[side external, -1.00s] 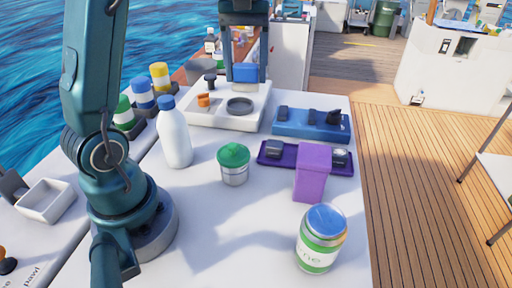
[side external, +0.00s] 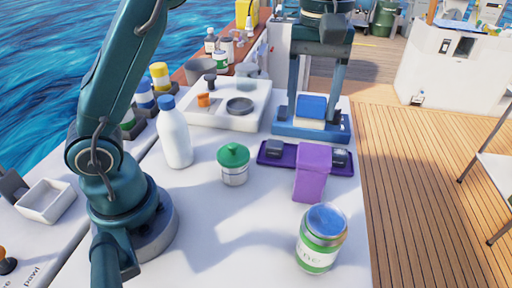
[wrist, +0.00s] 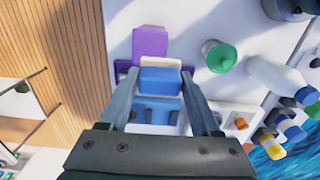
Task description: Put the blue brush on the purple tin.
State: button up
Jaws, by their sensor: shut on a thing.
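The blue brush (side external: 312,104), a blue block with a pale lower part, is between the two fingers of my gripper (side external: 311,117). My gripper is shut on it and holds it in front of the blue tray in the side view. The brush also shows between the fingers in the wrist view (wrist: 160,80). The purple tin (side external: 312,175) stands upright, nearer the side camera than the brush, at the front of a purple tray. In the wrist view the tin (wrist: 150,42) lies just beyond the brush, whose pale part overlaps its lower edge.
The blue tray (side external: 340,135) is partly hidden by my gripper. The purple tray (side external: 270,160) holds small dark items. The white tray (side external: 195,112) is further back.

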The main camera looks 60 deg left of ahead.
aim_at(321, 121)
jog(key=shift+w+d+f, duration=0.15)
jog(key=shift+d+f, duration=0.25)
jog(key=shift+d, duration=0.25)
jog(key=shift+w+d+f, duration=0.1)
jog(key=shift+d+f, duration=0.25)
jog(key=shift+d, duration=0.25)
jog(key=shift+a+f, duration=0.15)
jog(key=shift+f, duration=1.75)
jog(key=shift+f, duration=0.1)
jog(key=o, duration=1.4)
